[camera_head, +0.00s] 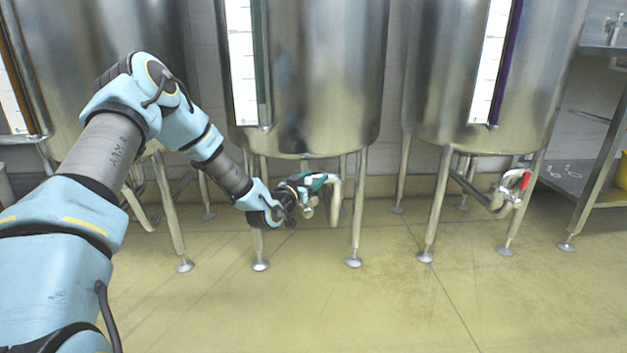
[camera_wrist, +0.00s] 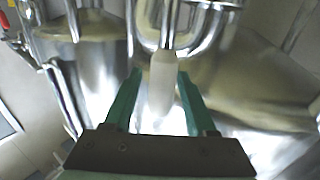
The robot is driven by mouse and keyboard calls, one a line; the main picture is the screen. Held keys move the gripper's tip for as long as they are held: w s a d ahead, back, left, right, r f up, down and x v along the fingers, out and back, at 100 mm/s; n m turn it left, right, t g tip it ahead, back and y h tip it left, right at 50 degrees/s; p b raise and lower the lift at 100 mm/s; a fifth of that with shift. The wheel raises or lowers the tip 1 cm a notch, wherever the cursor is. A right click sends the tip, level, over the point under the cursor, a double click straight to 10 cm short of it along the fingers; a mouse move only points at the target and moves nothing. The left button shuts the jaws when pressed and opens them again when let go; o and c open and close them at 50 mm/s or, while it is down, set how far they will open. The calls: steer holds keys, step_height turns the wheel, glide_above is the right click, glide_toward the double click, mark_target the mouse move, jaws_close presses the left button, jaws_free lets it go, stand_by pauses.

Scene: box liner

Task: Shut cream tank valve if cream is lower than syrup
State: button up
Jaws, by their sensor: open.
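Three steel tanks stand in the head view: left (camera_head: 70,75), middle (camera_head: 325,70) and right (camera_head: 420,70). Each has a white scale and a narrow coloured level strip: orange-brown at left (camera_head: 14,75), dark green at middle (camera_head: 262,65), purple at right (camera_head: 507,60). I cannot read labels or tell which tank holds cream. My gripper (camera_head: 318,181) is open beside the middle tank's outlet pipe (camera_head: 336,200). In the wrist view a pale rounded valve handle (camera_wrist: 162,75) lies between my green fingers (camera_wrist: 160,95), with visible gaps on both sides. The right tank's outlet has a red handle (camera_head: 525,180).
Tank legs (camera_head: 355,225) stand close around my gripper. A steel shelf rack (camera_head: 590,150) is at the far right. The yellow-tan floor (camera_head: 330,310) in front is clear.

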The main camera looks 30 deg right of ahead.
steer(key=shift+c, duration=0.3)
jaws_close()
stand_by(1.1)
